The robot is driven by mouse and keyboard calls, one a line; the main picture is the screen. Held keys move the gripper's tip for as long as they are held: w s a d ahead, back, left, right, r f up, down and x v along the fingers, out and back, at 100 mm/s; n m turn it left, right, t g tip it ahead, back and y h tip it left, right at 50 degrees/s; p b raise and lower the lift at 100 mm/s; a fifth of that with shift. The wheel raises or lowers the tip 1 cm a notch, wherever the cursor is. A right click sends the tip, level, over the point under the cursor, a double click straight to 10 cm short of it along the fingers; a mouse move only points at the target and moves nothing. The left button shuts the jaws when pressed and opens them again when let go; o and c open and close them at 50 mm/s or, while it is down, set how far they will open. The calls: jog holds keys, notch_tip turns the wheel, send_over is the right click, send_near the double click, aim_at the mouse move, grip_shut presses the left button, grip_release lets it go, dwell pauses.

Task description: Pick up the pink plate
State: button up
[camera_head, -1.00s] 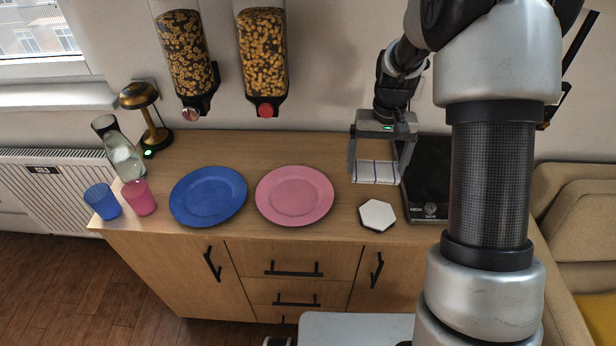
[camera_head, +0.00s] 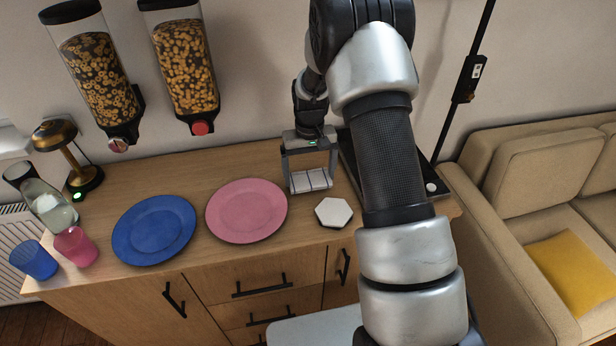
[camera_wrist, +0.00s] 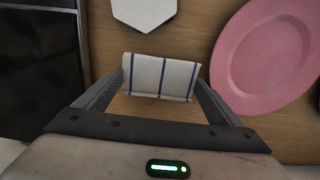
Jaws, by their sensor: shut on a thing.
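The pink plate (camera_head: 246,210) lies flat on the wooden counter, just right of the blue plate (camera_head: 154,229). In the wrist view the pink plate (camera_wrist: 266,52) shows at the upper right, apart from my fingers. My gripper (camera_head: 312,180) is over the counter, to the right of the pink plate and behind the white hexagonal piece. It is shut on a white cloth with dark blue stripes (camera_wrist: 158,77), which spans between the two fingers. I cannot tell whether the cloth touches the counter.
A white hexagonal coaster (camera_head: 333,212) lies in front of my gripper. A dark hob (camera_head: 352,163) is at the right. Cereal dispensers (camera_head: 186,68) hang above.

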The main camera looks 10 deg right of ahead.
jog(key=shift+f, duration=0.7)
jog(key=shift+f, duration=0.2)
jog(key=o, duration=0.8)
jog(key=shift+o, duration=0.2)
jog(key=shift+r, duration=0.1)
